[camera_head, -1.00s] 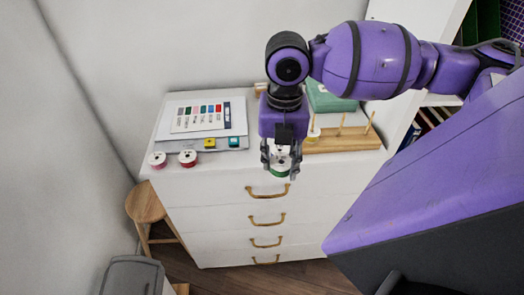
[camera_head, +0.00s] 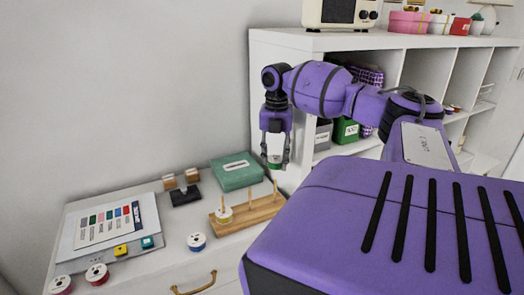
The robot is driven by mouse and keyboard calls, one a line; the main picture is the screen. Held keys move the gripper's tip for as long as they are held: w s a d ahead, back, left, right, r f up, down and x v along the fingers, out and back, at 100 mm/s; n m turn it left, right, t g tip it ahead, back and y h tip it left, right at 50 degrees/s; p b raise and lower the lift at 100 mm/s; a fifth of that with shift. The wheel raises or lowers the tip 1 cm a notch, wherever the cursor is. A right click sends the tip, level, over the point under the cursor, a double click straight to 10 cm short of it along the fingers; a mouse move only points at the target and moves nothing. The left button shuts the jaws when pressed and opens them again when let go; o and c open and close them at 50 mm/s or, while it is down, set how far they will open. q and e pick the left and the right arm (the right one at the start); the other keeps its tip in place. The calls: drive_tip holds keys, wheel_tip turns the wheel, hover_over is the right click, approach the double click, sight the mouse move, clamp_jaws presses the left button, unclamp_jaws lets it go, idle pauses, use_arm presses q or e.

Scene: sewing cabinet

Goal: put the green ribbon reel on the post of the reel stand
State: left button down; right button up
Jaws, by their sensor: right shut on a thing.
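My right gripper (camera_head: 275,163) is shut on the green ribbon reel (camera_head: 275,152), which shows white with a green lower edge between the fingers. It holds the reel in the air, above and behind the right end of the reel stand in the picture. The reel stand (camera_head: 258,213) is a wooden base with upright posts on the cabinet top. A pale reel with a yellowish edge (camera_head: 224,215) sits around its left post. The middle post (camera_head: 250,196) and the right post (camera_head: 275,188) look bare. My left gripper is not in view.
A blue reel (camera_head: 196,242) lies in front of the stand. A teal box (camera_head: 237,172) stands behind it. Red reels (camera_head: 97,274), a colour chart (camera_head: 104,225) and small yellow and teal items are at left. A white shelf (camera_head: 290,60) rises behind my arm.

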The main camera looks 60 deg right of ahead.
sight(275, 169)
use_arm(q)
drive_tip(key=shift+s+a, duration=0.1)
use_arm(e)
drive_tip(key=shift+f+n, duration=0.2)
drive_tip(key=shift+n, duration=0.2)
drive_tip(key=shift+f, duration=0.1)
drive_tip(key=shift+f, duration=0.85)
drive_tip(key=shift+f+b, duration=0.3)
drive_tip(key=shift+f, duration=1.55)
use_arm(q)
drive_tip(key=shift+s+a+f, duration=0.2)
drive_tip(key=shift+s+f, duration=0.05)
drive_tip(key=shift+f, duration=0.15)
use_arm(e)
drive_tip(key=shift+f, duration=0.5)
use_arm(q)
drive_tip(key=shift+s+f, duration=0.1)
use_arm(e)
drive_tip(key=shift+f, duration=1.6)
drive_tip(key=o, duration=1.1)
